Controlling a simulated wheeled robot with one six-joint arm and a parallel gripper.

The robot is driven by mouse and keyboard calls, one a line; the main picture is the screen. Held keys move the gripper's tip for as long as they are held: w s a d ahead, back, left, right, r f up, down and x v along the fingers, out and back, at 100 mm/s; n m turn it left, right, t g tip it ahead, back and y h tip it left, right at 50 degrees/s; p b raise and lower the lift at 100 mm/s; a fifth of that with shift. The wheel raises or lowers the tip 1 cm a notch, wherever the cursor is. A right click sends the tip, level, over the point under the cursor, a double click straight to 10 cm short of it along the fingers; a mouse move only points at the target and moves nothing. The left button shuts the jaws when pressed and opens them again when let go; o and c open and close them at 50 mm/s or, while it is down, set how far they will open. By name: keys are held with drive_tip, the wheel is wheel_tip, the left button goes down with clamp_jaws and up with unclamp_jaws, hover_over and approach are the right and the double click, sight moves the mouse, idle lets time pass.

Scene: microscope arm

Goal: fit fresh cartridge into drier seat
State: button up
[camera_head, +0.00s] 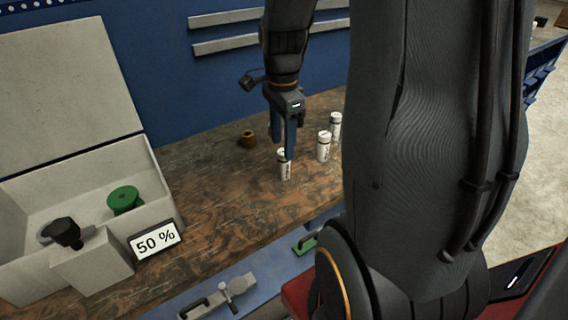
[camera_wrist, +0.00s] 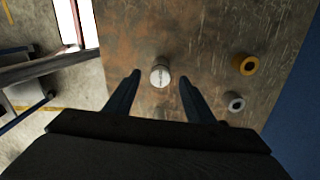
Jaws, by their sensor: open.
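A white capped cartridge (camera_head: 284,170) with dark lettering stands upright on the brown bench. Two similar white cartridges, one nearer (camera_head: 324,147) and one farther (camera_head: 335,124), stand to its right. I cannot tell which is fresh. My gripper (camera_head: 284,147) points down over the first cartridge, its fingers open. In the wrist view the cartridge top (camera_wrist: 160,76) lies between the spread fingertips (camera_wrist: 159,79), with gaps on both sides. An open pale box (camera_head: 161,181) at left holds a green round part (camera_head: 124,199). I cannot make out the drier seat with certainty.
A brass ring (camera_head: 248,139) lies left of my gripper; a grey ring (camera_wrist: 234,101) is near it. A metal clamp (camera_head: 222,297) lies at the front. Bench between box and cartridges is clear.

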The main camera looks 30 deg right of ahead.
sight(284, 164)
drive_tip(key=shift+d+f+p, duration=0.1)
drive_tip(key=shift+f+p, duration=0.35)
drive_tip(key=shift+f, duration=1.65)
drive_tip(key=c, duration=1.2)
drive_tip(key=shift+r, duration=0.15)
